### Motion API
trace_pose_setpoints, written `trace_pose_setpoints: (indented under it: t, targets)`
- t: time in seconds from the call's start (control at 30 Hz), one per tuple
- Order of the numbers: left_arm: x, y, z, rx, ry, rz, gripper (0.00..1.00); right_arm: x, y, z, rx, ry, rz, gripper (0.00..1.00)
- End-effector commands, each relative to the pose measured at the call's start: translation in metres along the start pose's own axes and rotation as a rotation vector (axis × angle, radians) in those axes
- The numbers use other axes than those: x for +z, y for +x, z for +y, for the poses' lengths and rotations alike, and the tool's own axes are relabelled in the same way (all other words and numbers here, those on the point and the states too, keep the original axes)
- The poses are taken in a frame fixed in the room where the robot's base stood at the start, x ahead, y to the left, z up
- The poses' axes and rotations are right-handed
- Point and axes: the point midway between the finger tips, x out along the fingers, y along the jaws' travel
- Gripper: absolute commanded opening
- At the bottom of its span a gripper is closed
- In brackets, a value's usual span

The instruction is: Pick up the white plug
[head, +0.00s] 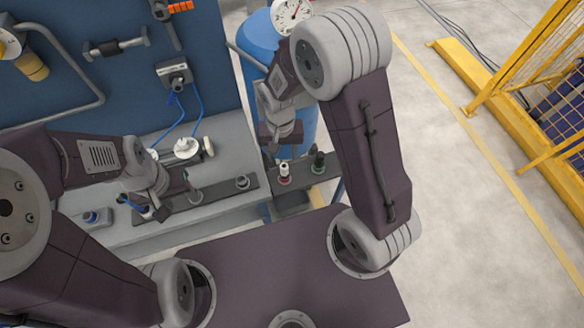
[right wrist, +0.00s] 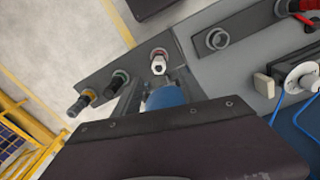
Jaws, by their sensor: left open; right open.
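The white plug (head: 284,172) stands upright in a red-ringed seat on the grey side bracket in the head view. The dark link across the bottom of the right wrist view covers what lies below. My left gripper (head: 152,208) is open at the left, over the grey bench, near the rail of fittings.
A dark green-ringed fitting (head: 319,161) stands right of the plug; a yellow-ringed one (right wrist: 88,96) shows beyond it. A grey socket (head: 242,182) sits on the bench rail. A white round fitting (head: 187,148) has blue cables. A blue tank (head: 258,45) stands behind.

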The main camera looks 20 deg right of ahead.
Motion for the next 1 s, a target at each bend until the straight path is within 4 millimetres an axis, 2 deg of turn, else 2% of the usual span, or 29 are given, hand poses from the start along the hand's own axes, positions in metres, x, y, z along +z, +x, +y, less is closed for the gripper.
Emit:
trace_pose_setpoints:
  t: [0.2, 0.4, 0.63, 0.73, 0.9, 0.93, 1.0]
  targets:
    - [0.0, -0.002, 0.0, 0.0, 0.0, 0.0, 0.49, 0.001, 0.032, 0.001, 0.002, 0.001, -0.004, 0.49]
    - [0.0, -0.003, 0.0, 0.0, 0.0, 0.0, 0.49, 0.0, 0.042, 0.002, 0.001, 0.002, -0.003, 0.49]
    - [-0.001, -0.008, 0.0, 0.0, 0.0, 0.0, 0.49, -0.001, 0.082, 0.003, 0.002, 0.002, -0.004, 0.49]
    - [-0.001, -0.008, 0.0, 0.0, 0.0, 0.0, 0.49, -0.001, 0.089, 0.003, 0.001, 0.002, -0.002, 0.49]
    - [-0.001, -0.008, 0.0, 0.0, 0.0, 0.0, 0.49, -0.001, 0.089, 0.003, 0.0, 0.002, -0.001, 0.49]
    - [-0.001, -0.008, 0.0, 0.0, 0.0, 0.0, 0.49, -0.001, 0.089, 0.003, 0.0, 0.002, -0.001, 0.46]
    - [-0.001, -0.008, 0.0, 0.0, 0.0, 0.0, 0.49, -0.001, 0.089, 0.003, 0.0, 0.002, -0.001, 0.27]
